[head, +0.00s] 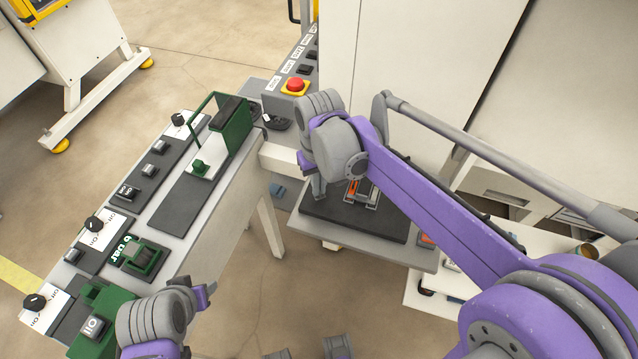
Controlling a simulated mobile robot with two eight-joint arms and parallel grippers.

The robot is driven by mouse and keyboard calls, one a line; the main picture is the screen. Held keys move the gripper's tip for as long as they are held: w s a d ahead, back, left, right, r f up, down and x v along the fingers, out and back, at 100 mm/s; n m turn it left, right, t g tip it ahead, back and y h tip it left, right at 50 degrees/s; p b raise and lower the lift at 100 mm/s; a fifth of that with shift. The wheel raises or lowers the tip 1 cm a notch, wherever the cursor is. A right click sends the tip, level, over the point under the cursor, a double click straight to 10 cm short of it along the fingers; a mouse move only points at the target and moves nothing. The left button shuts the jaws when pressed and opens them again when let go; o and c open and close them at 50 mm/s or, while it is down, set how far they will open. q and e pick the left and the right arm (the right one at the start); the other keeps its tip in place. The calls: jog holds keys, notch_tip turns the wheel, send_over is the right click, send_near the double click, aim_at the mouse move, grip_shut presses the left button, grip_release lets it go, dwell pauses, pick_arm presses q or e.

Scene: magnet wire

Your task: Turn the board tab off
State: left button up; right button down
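A long grey control board (215,170) runs diagonally on the left. It carries black knobs on white plates marked with on/off lettering, small grey switches and green fixtures. Which part is the board tab I cannot tell for certain; a green tab-like piece (200,167) stands on a white plate beside a taller green frame (232,122). My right gripper (318,185) points down over a dark plate, right of the board and apart from it; its wrist hides most of the fingers. My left gripper (207,293) is at the lower left, near the board's front end; its opening is unclear.
A dark plate (375,222) on a grey stand holds a small orange and grey piece (360,190). A red emergency button (295,85) is on a panel behind. A large white cabinet (430,60) fills the back right. Bare floor lies between board and stand.

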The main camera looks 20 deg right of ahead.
jog(key=n, duration=0.4)
jog(key=shift+n, duration=0.3)
jog(key=n, duration=0.4)
jog(key=shift+n, duration=0.4)
jog(key=c, duration=1)
grip_release()
jog(key=shift+c, duration=0.2)
jog(key=shift+r, duration=0.1)
notch_tip(320, 180, up, 11)
jog(key=shift+f+p, duration=0.2)
jog(key=shift+p, duration=0.25)
